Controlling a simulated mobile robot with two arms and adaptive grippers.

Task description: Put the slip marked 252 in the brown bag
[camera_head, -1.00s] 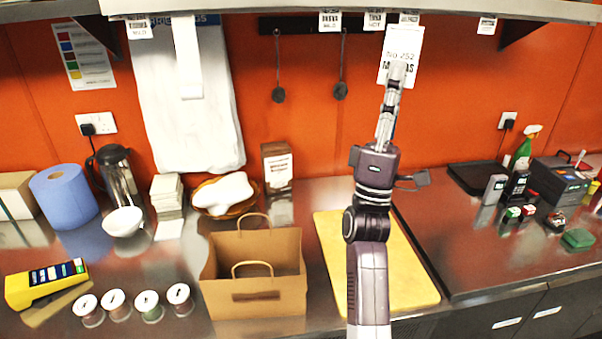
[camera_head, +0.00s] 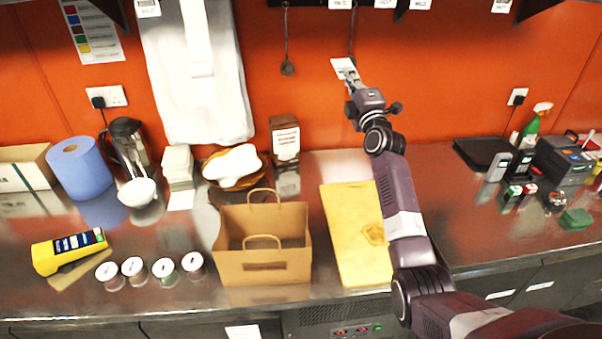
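The white slip (camera_head: 341,67) is at the fingertips of my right gripper (camera_head: 350,78), in front of the orange wall and below the rail. It looks tilted and foreshortened, and its number cannot be read now. My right gripper appears shut on it. The brown bag (camera_head: 262,265) stands upright and open on the steel counter, with two handles raised. The slip is above and to the right of the bag, clear of it. My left gripper is not in view.
A yellow board (camera_head: 350,235) lies right of the bag. Several spice jars (camera_head: 163,270) stand left of it. A bowl with a white cloth (camera_head: 235,167) and a brown-and-white box (camera_head: 285,140) are behind. A dark ladle (camera_head: 288,68) hangs on the wall.

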